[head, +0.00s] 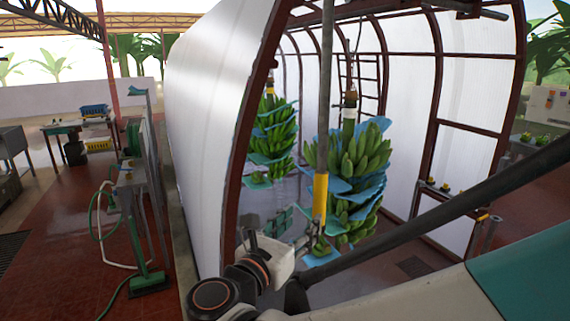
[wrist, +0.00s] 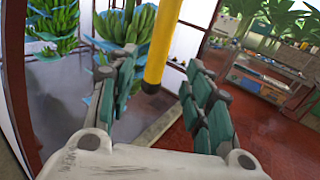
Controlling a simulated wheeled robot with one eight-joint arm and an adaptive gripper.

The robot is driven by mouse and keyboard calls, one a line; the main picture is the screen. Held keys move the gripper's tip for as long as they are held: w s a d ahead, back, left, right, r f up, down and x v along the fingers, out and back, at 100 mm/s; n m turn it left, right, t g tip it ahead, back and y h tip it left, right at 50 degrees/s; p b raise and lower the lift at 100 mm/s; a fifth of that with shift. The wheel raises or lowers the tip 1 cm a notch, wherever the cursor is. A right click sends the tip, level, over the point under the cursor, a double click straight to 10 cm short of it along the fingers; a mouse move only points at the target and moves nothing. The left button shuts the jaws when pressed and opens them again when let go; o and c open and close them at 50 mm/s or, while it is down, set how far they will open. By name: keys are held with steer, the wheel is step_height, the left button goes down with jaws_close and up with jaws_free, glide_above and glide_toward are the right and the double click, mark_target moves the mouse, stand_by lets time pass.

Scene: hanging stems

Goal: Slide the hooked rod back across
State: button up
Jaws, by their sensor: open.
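The hooked rod (head: 320,195) hangs upright in front of the arched tunnel opening, a grey pole with a yellow sleeve at its lower end. Its top runs out of the head view, so its hook is not seen. My gripper (head: 297,233) is open just beside and below the yellow sleeve. In the wrist view my gripper (wrist: 163,62) has its teal-padded fingers apart, with the yellow end of the rod (wrist: 160,45) showing between them. The sleeve's dark bottom tip appears in the gap. I cannot tell whether the rod lies within the fingers or beyond them.
A banana bunch (head: 355,160) with blue sheets hangs close behind the rod, and another bunch (head: 270,135) hangs deeper inside the tunnel. The tunnel's dark red frame (head: 243,140) stands at left. A bench (wrist: 260,78) stands at right in the wrist view, with open red floor before it.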

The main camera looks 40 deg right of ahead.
mark_target(317, 205)
steer(key=x, duration=0.8)
steer(key=shift+d+r, duration=0.1)
steer(key=shift+d, duration=0.05)
steer(key=shift+x, duration=1.15)
steer(key=shift+w+d, duration=0.1)
steer(key=shift+w, duration=0.05)
